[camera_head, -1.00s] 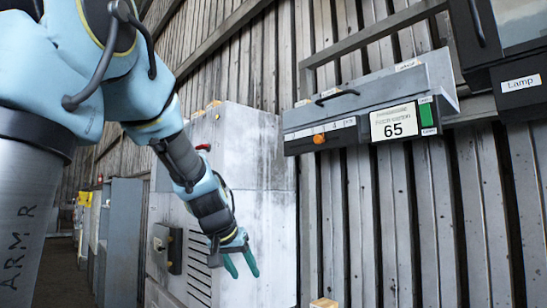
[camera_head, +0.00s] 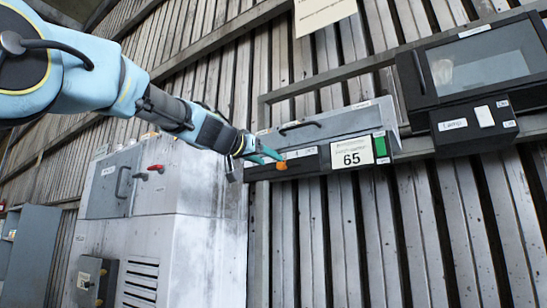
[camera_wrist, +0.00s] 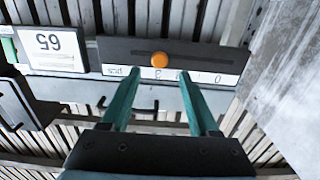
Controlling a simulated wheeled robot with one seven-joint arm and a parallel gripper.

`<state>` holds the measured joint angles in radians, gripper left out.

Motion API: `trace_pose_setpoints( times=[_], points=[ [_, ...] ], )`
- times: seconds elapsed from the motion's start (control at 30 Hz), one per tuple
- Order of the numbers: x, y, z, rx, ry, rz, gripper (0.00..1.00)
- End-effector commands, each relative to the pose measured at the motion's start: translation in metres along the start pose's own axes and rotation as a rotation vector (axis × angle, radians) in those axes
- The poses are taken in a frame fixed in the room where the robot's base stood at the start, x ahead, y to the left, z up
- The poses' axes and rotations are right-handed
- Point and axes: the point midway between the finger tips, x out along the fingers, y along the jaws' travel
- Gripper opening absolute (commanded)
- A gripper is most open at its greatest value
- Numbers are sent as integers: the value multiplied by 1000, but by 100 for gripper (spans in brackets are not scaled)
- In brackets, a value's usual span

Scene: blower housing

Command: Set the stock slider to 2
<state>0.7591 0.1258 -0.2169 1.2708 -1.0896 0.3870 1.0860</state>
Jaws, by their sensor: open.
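The stock slider is a long black panel (camera_wrist: 200,56) with a round orange knob (camera_wrist: 160,59) in its slot, near mid-length. The knob also shows in the head view (camera_head: 281,166), below the fingertips. A white scale strip (camera_wrist: 200,75) runs along the panel, upside down in the wrist view. A 0 is at its right end there; the other marks are partly hidden or blurred. My gripper (camera_wrist: 158,80) is open and empty, its two green fingers reaching towards the panel on either side of the knob. Contact cannot be told. It also shows in the head view (camera_head: 274,154).
A white sign reading 65 (camera_head: 352,153) and a green patch (camera_head: 381,146) sit right of the slider. A black unit with a lamp switch (camera_head: 485,116) is further right. A grey cabinet (camera_head: 180,210) stands below my arm. Bare slatted wall lies below the panel.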

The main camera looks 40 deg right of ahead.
Motion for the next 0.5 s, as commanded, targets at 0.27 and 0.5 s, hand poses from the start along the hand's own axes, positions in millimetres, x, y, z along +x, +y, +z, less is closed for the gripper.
trace_pose_setpoints(
  times=[0.27, 0.5],
  points=[
    [41, 0, -3, 0, 0, 0, 61],
    [49, 0, 0, 0, 0, -1, 61]
  ],
)
